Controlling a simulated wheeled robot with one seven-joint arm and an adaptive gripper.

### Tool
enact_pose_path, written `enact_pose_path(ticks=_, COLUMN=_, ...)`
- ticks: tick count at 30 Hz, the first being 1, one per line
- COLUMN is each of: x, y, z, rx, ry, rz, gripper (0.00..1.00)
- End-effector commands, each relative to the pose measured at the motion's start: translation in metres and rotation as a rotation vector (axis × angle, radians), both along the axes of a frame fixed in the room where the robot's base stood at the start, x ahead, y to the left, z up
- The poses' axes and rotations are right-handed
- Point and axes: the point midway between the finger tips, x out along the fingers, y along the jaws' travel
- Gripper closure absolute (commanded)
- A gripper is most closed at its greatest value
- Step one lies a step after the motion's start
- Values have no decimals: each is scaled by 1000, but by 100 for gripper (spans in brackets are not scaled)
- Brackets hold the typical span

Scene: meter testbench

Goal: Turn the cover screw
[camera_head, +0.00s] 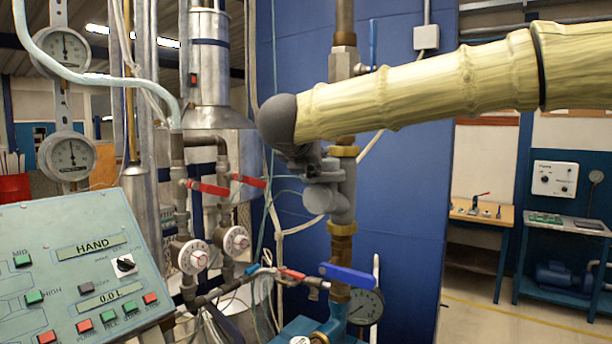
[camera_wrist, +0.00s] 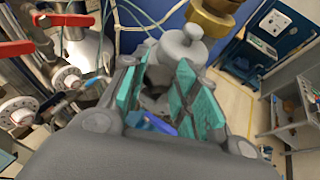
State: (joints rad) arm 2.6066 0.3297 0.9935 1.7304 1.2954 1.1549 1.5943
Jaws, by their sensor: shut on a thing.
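A grey cast fitting (camera_head: 343,205) sits on a vertical pipe between brass nuts, in the middle of the head view. It also shows at the top centre of the wrist view (camera_wrist: 180,55), with a round knob on top. My gripper (camera_wrist: 158,82) has teal-lined fingers on both sides of a grey part of this fitting and is shut on it. The held part seems to be the cover screw; the fingers hide much of it. In the head view my arm reaches in from the right, and its dark wrist hides most of the gripper.
A blue valve handle (camera_head: 349,275) and a gauge (camera_head: 366,307) are below the fitting. Red-handled valves (camera_head: 208,188) and round white dials (camera_head: 236,240) stand to the left. A control panel (camera_head: 80,272) is at lower left. The floor at right (camera_head: 520,325) is clear.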

Motion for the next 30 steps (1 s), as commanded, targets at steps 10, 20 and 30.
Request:
enact_pose_path(ticks=10, x=0, y=-5, z=-3, rx=1, ry=4, rz=185, gripper=94)
enact_pose_path(ticks=20, x=0, y=-5, z=-2, rx=-1, ry=3, rz=248, gripper=94)
enact_pose_path(ticks=30, x=0, y=-5, z=-2, rx=-1, ry=3, rz=251, gripper=94)
